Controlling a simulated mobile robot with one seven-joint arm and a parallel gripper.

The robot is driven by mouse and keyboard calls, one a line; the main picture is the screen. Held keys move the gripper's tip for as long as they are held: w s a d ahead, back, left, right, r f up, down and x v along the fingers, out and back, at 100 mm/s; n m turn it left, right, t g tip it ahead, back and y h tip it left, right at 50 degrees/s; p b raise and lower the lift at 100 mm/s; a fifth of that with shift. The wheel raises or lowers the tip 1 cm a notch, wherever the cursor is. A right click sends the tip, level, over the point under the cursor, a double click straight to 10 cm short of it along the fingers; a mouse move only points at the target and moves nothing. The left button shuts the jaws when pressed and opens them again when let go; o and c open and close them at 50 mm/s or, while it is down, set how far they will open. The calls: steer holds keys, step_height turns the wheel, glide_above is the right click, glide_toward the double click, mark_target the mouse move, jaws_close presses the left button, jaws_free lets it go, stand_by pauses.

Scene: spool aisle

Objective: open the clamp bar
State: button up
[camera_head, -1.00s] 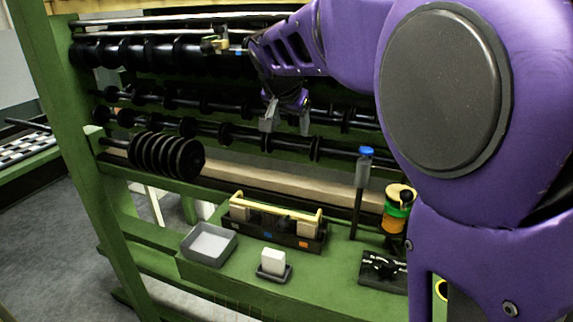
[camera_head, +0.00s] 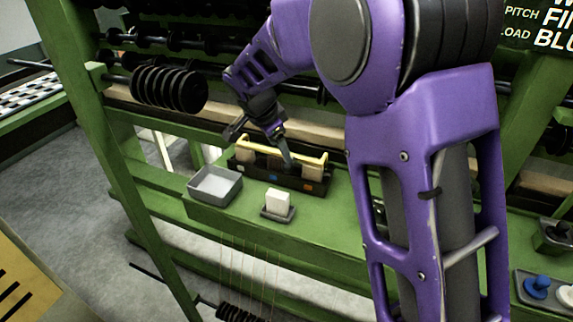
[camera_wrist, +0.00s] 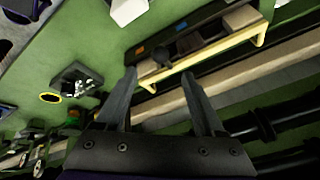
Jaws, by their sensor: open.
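A yellow bar (camera_head: 308,156), which looks like the clamp bar, runs along the top of a black box (camera_head: 312,187) on the green shelf. It lies across the box's pale end blocks and looks lowered. It also shows in the wrist view (camera_wrist: 222,61). My gripper (camera_wrist: 159,75) is open and empty, with its fingers pointing at the box and the bar's near end partly between them in that view. In the head view, my gripper (camera_head: 264,146) is just above the bar and hides part of it. I cannot tell whether a finger touches it.
A grey tray (camera_head: 228,199) and a white block (camera_head: 278,202) on a small dark stand sit in front of the box. Black discs on a rod (camera_head: 168,88) stick out at the upper left. A long pale beam (camera_head: 130,98) runs behind the box.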

mark_target(286, 164)
steer(key=x, duration=0.8)
steer(key=shift+w+f+b, duration=0.15)
steer(key=shift+f+b, duration=0.2)
steer(key=shift+f, duration=0.05)
jaws_close()
stand_by(0.9)
